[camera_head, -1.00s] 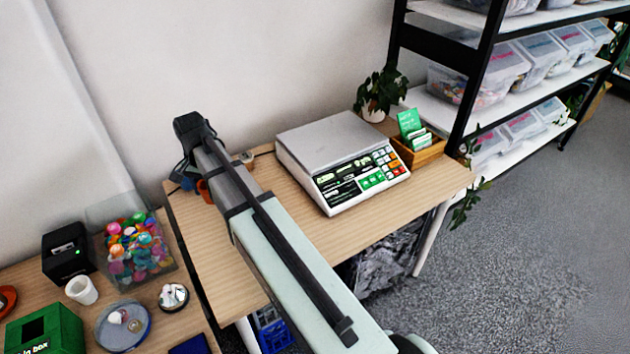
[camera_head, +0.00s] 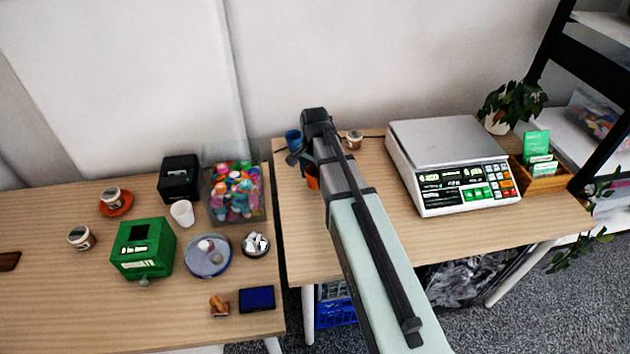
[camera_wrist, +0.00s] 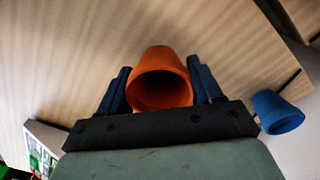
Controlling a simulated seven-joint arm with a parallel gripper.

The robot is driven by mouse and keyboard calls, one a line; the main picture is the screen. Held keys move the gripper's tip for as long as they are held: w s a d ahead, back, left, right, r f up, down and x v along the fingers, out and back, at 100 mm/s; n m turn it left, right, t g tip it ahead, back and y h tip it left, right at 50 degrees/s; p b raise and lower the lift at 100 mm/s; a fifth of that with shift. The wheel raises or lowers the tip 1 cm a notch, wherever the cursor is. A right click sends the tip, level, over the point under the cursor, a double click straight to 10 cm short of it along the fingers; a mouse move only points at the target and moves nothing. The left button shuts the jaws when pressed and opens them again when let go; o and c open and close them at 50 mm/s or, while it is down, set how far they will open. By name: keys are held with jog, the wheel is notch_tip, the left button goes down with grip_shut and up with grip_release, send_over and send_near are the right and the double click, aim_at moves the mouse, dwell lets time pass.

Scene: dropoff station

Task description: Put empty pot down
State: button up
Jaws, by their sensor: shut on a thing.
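The orange pot (camera_wrist: 160,65) is between the two dark blue fingers of my gripper (camera_wrist: 159,72) in the wrist view. My gripper is shut on it. The pot's open mouth faces the camera, and its inside looks empty. In the head view the orange pot (camera_head: 312,178) shows only in part at the left side of my arm, over the left part of the right-hand table (camera_head: 390,255). My arm hides the rest. I cannot tell whether the pot touches the tabletop.
A blue pot (camera_head: 293,139) stands behind the orange one, near the wall. A small tub (camera_head: 354,139) and a scale (camera_head: 447,165) are to the right. The left table (camera_head: 60,310) holds a green box (camera_head: 143,249) and a bin of colourful things (camera_head: 235,192).

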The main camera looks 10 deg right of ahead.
jog(key=shift+f, duration=1.25)
jog(key=shift+f, duration=0.1)
jog(key=o, duration=1.1)
notch_tip(320, 180, up, 12)
jog(key=shift+d, duration=0.1)
